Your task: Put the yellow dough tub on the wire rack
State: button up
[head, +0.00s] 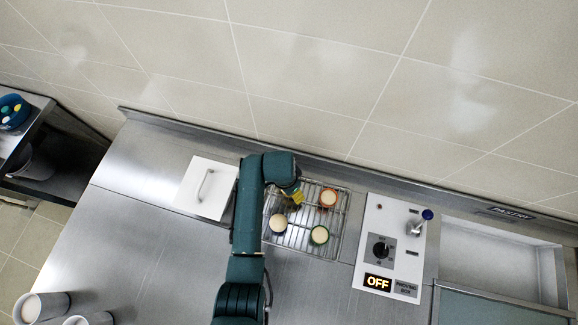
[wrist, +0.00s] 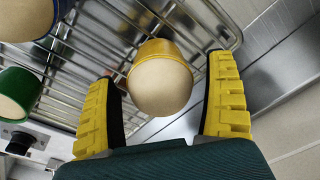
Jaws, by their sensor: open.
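The yellow dough tub (wrist: 160,85), with a pale round top, sits between my gripper's two yellow fingers (wrist: 165,105) in the wrist view. The fingers are open, with gaps on both sides of the tub. The wire rack (wrist: 88,75) shows behind the tub, which appears to be over the rack near its edge; its base is hidden, so contact cannot be seen. In the head view my gripper (head: 294,195) is over the back left part of the wire rack (head: 300,253). The yellow tub cannot be made out clearly there.
Tubs with blue (head: 278,224), green (head: 319,235) and orange (head: 328,198) rims stand on the rack. A white lid with a handle (head: 205,188) lies left of it. A control box reading OFF (head: 392,240) stands to the right. The front counter is largely clear.

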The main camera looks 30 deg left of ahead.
jog(key=shift+r, duration=0.1)
notch_tip(320, 180, up, 12)
jog(key=s+p, duration=0.1)
jog(key=shift+s+a, duration=0.2)
jog(key=shift+a, duration=0.05)
jog(key=w+d+r+n+t+y, duration=0.1)
jog(key=w+d+r+t, duration=0.25)
jog(key=r, duration=0.45)
jog(key=w+d+r+n+t+y, duration=0.1)
jog(key=w+d+r+t, duration=0.25)
jog(key=r, duration=0.55)
jog(key=w+d+r+t, duration=0.3)
jog(key=w+r+t, duration=0.1)
jog(key=r, duration=0.4)
jog(key=s+d+r+n+t, duration=0.1)
jog(key=s+d+r+t, duration=0.2)
jog(key=r, duration=0.5)
jog(key=s+d+r+t+h, duration=0.1)
jog(key=s+d+r+t, duration=0.2)
jog(key=r, duration=0.5)
jog(key=s+d+r+n+t, duration=0.1)
jog(key=s+d+r+t, duration=0.2)
jog(key=r, duration=0.5)
jog(key=shift+s+d+r+n+t+h, duration=0.15)
jog(key=shift+s+d+n+t+h, duration=0.3)
jog(key=shift+s, duration=0.55)
